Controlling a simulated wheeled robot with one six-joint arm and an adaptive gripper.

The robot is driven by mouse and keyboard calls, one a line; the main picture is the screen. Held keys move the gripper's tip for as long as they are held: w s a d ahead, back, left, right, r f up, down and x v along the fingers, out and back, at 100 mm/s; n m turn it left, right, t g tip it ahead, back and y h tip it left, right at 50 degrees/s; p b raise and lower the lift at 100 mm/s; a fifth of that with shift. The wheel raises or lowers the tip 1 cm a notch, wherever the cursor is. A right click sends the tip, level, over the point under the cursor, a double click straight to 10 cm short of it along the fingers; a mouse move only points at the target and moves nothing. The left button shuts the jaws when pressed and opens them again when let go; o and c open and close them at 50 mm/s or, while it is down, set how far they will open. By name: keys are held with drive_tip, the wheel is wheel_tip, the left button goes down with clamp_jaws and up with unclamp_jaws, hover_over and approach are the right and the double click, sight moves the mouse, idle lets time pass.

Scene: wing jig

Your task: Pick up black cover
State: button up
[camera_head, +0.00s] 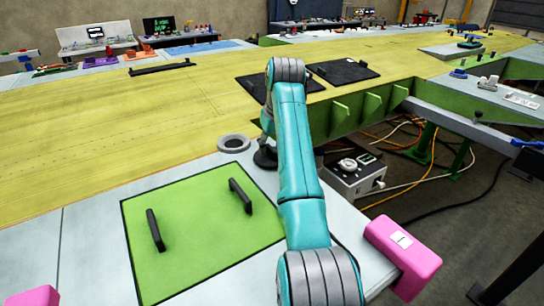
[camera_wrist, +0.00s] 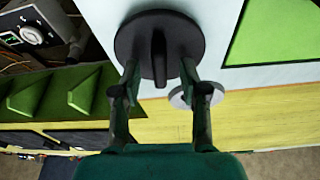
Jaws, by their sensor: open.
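The black cover (camera_wrist: 185,32) is a round dark disc with a raised bar handle (camera_wrist: 159,50) across its middle. In the wrist view it lies over the pale surface, just beyond my fingers. My gripper (camera_wrist: 159,72) is open, with one finger on each side of the handle's near end and gaps showing beside it. I cannot tell whether the fingers touch the disc. In the head view the cover (camera_head: 265,158) shows as a small dark shape, mostly hidden behind my arm.
A grey ring (camera_head: 233,143) lies beside the cover. A green panel (camera_head: 190,235) with two black handles is at the front, with a pink corner block (camera_head: 405,250) to its right. Green ribs (camera_head: 372,105) and a grey control box (camera_head: 352,176) are right of my arm.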

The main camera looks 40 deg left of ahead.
clamp_jaws()
drive_tip(key=shift+r, duration=0.1)
